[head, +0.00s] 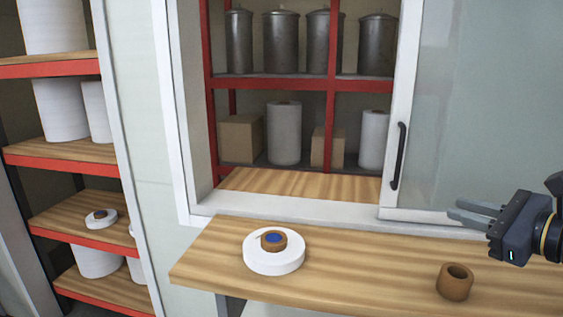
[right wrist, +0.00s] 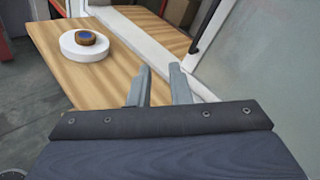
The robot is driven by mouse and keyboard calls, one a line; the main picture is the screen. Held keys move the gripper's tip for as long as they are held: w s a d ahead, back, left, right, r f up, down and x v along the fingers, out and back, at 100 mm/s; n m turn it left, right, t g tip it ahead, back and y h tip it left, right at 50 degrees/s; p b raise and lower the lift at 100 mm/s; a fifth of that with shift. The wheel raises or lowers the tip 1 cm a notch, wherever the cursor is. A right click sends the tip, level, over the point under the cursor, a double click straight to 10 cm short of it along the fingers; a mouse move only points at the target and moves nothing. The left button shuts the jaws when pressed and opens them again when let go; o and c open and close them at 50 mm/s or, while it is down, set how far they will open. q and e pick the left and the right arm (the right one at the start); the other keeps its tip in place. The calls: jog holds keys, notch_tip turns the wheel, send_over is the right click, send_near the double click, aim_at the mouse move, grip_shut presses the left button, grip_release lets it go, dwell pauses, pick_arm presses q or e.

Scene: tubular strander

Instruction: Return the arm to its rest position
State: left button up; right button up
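My right gripper (head: 478,213) comes in from the right in the head view, above the wooden counter (head: 350,262). In the right wrist view its two fingers (right wrist: 158,84) stand apart with nothing between them. A white disc (head: 273,262) lies on the counter to the left, with a brown ring with a blue centre (head: 273,240) on it; both show beyond the fingers in the right wrist view (right wrist: 86,40). A brown hollow cylinder (head: 455,282) stands on the counter below and left of the right gripper's body, apart from it. My left gripper is not in view.
A sliding glass window with a white frame (head: 398,150) and black handle stands behind the counter, close to the right gripper. Through its open left part are red shelves (head: 268,82) with metal canisters, rolls and boxes. Another red shelf rack (head: 60,150) stands at the left.

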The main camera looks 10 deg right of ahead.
jog(key=s+a+f+n+g+h+p, duration=0.1)
jog(key=s+a+f+n+g, duration=0.3)
jog(key=s+a+f+n, duration=0.3)
jog(key=s+a+f+n+g+h+p, duration=0.1)
jog(key=s+a+f+n+g, duration=0.4)
jog(key=f+n, duration=1)
jog(key=s+a+n+p, duration=0.1)
jog(key=s+a+n, duration=0.2)
jog(key=s, duration=0.2)
jog(key=shift+a+f, duration=0.2)
jog(key=shift+f, duration=0.1)
jog(key=shift+s+d, duration=0.1)
jog(key=shift+s, duration=0.05)
